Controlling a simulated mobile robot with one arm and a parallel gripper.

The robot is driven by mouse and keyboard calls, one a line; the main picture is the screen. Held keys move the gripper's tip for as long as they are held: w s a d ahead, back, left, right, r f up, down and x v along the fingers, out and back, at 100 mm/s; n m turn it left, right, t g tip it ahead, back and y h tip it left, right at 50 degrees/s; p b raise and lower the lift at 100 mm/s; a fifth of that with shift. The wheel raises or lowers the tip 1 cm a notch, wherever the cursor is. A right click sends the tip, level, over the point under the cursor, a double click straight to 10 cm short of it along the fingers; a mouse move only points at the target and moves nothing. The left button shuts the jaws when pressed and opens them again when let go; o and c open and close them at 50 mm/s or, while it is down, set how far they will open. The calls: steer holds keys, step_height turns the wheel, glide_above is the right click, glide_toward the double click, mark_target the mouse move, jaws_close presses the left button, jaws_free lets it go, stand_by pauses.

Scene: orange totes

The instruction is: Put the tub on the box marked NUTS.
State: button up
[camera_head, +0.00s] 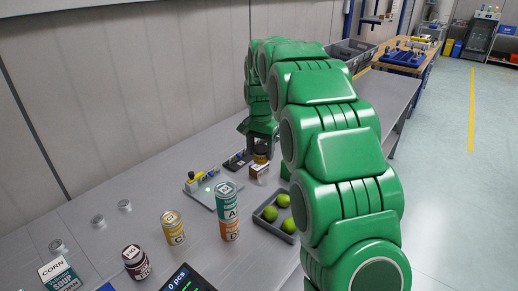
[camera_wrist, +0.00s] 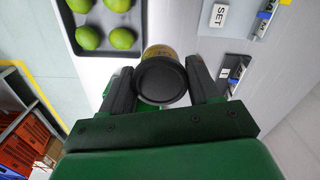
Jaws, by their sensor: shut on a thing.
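The tub (camera_wrist: 161,82) has a dark round lid and a yellowish side. My gripper (camera_wrist: 160,70) is shut on it, with one finger on each side. In the head view the tub (camera_head: 260,158) shows as a small yellow and dark thing under my gripper (camera_head: 262,149). Directly below it is a small brown and white box (camera_head: 259,171); its lettering is too small to read. I cannot tell whether the tub touches the box's top. In the wrist view the tub hides whatever is right behind it.
A dark tray of limes (camera_head: 257,221) stands near my arm. A pale board (camera_head: 214,189) lies left of the box.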

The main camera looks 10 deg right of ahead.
steer(key=shift+s+r, duration=0.25)
steer(key=shift+s, duration=0.2)
steer(key=shift+d+m, duration=0.2)
steer(key=shift+m, duration=0.1)
steer(key=w+m, duration=0.1)
steer(key=m, duration=0.1)
steer(key=w+d+m, duration=0.1)
steer(key=m, duration=0.1)
steer(key=shift+d+r, duration=0.1)
steer(key=shift+d, duration=0.1)
steer(key=shift+w+a+f, duration=0.1)
steer(key=shift+w+f, duration=1.4)
steer(key=shift+w, duration=0.7)
steer(key=shift+w+a+f, duration=0.1)
steer(key=shift+w+f, duration=1.45)
steer(key=shift+w, duration=0.6)
steer(key=shift+w+a+f, duration=0.1)
steer(key=shift+w+f, duration=1.4)
steer(key=shift+w, duration=0.7)
steer(key=shift+w+f, duration=0.1)
steer(key=shift+f, duration=0.05)
steer(key=shift+w+f, duration=0.2)
steer(key=shift+f, duration=1.5)
steer(key=shift+f, duration=0.15)
